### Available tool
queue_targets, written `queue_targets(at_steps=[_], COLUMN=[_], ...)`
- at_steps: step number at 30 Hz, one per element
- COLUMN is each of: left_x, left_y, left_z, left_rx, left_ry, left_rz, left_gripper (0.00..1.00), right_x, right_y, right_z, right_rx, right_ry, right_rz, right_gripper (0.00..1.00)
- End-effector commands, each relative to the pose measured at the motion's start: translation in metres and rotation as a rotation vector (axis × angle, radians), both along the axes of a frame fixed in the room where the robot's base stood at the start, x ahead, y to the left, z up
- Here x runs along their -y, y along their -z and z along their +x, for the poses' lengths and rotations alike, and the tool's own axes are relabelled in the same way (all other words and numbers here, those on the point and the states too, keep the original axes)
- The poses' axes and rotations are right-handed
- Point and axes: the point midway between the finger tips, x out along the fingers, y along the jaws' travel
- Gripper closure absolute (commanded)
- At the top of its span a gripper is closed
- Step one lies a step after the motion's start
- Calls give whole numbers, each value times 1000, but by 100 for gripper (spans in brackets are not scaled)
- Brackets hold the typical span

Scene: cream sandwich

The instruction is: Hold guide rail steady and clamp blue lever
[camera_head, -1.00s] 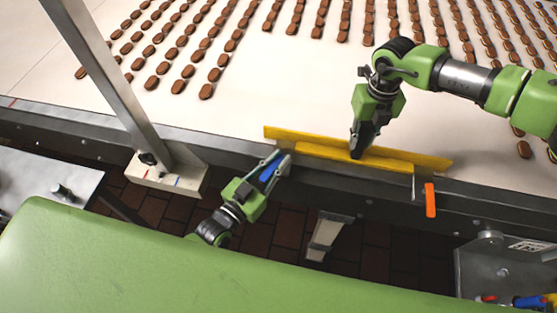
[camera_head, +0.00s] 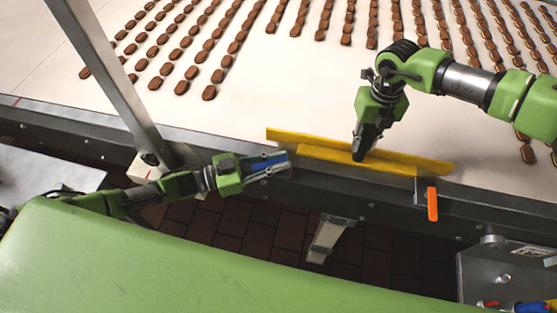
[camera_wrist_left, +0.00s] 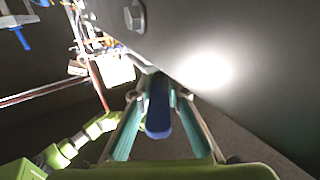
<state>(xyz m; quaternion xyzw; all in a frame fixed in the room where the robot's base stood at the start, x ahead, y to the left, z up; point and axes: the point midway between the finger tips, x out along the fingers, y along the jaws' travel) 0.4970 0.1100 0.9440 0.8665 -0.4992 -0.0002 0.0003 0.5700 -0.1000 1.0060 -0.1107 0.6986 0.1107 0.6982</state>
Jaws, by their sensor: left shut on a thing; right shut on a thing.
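The yellow guide rail (camera_head: 410,161) lies along the near edge of the conveyor. My right gripper (camera_head: 360,153) is shut on the rail near its middle, from above. The blue lever (camera_head: 268,163) is at the rail's left end, below the conveyor edge. My left gripper (camera_head: 276,165) is shut on the blue lever, its fingers lying along it and pointing right. In the left wrist view the blue lever (camera_wrist_left: 158,110) sits between the two fingers, beside the dark side wall of the conveyor.
An orange lever (camera_head: 432,204) hangs at the rail's right end. A metal post (camera_head: 110,80) stands left of my left gripper. Rows of brown biscuits (camera_head: 208,92) lie on the white belt (camera_head: 270,85). A metal bracket (camera_head: 325,240) juts out below the conveyor edge.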

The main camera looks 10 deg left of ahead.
Motion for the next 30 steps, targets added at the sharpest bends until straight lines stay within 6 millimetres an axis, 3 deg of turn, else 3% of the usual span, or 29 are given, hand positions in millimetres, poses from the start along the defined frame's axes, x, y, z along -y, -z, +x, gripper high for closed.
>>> queue_targets(at_steps=[14, 15, 16, 26, 30], left_x=[0, 0, 0, 0, -1], left_y=[-2, -2, -2, -1, -10], left_z=[1, 1, 1, 0, 1], left_rx=[2, 2, 2, 1, 1], left_ry=[13, 13, 13, 11, 12], left_rz=[-3, -3, -3, -1, 0], left_gripper=[100, 75, 68, 68, 68], right_x=[-1, -1, -1, -1, -1], right_y=[1, 1, 1, 1, 1], right_z=[-1, -1, -1, -1, -1], right_rx=[-1, -1, -1, -2, -2], right_ry=[-1, -1, -1, -1, -1], right_rz=[2, 2, 2, 2, 2], right_gripper=[100, 100, 100, 100, 100])
